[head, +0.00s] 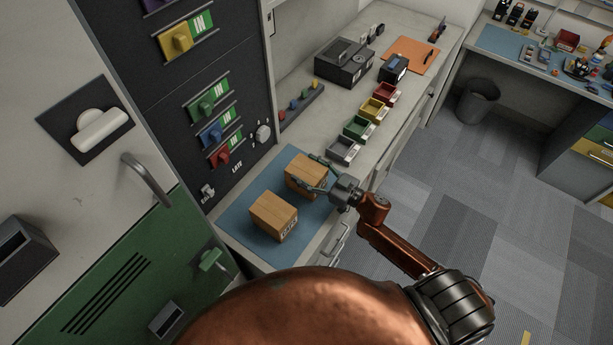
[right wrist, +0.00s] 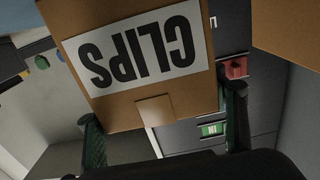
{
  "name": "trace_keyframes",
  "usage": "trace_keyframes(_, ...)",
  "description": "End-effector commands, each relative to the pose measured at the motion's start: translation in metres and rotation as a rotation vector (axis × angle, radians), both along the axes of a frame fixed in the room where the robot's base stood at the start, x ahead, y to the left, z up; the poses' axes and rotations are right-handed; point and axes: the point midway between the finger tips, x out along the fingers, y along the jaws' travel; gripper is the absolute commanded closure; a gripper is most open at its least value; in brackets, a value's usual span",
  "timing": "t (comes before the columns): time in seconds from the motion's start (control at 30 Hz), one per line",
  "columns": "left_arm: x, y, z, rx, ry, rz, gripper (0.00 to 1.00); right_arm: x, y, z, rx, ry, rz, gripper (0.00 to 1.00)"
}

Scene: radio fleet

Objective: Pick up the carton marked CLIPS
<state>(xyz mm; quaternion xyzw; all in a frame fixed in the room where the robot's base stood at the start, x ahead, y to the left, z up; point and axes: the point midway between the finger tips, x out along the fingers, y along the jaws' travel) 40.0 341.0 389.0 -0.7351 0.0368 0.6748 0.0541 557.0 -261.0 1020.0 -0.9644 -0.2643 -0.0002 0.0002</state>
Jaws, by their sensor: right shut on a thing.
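The carton marked CLIPS (right wrist: 150,60) fills the upper middle of the right wrist view, its label upside down there. In the head view it is the farther brown carton (head: 304,172), over the blue mat (head: 240,205); its label is hidden there. My right gripper (head: 318,174) is shut on it, with one finger on each side, as the right wrist view (right wrist: 165,125) also shows. I cannot tell whether the carton touches the mat. My left gripper is not in view.
A second brown carton (head: 272,217) stands close by on the mat, nearer me; part of it shows in the right wrist view (right wrist: 287,30). Grey (head: 343,150), green (head: 359,128), yellow and red bins line the counter beyond. A dark panel with coloured knobs (head: 215,130) rises at left.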

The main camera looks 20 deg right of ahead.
Motion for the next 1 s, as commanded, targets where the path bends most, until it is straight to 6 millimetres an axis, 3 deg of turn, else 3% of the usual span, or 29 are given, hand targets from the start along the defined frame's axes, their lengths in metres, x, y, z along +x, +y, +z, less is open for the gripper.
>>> trace_keyframes(0.27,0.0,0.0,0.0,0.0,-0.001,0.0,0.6,0.0,0.0,0.007,-0.002,-0.002,0.001,0.69)
trace_keyframes(0.47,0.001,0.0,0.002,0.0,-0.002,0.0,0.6,0.0,0.0,0.037,-0.003,-0.005,0.004,0.69)
trace_keyframes(0.73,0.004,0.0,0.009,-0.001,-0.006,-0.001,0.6,-0.052,0.011,0.095,0.0,-0.001,0.004,0.69)
trace_keyframes(1.0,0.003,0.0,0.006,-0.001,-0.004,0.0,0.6,-0.11,0.023,0.117,0.002,0.001,0.001,0.69)
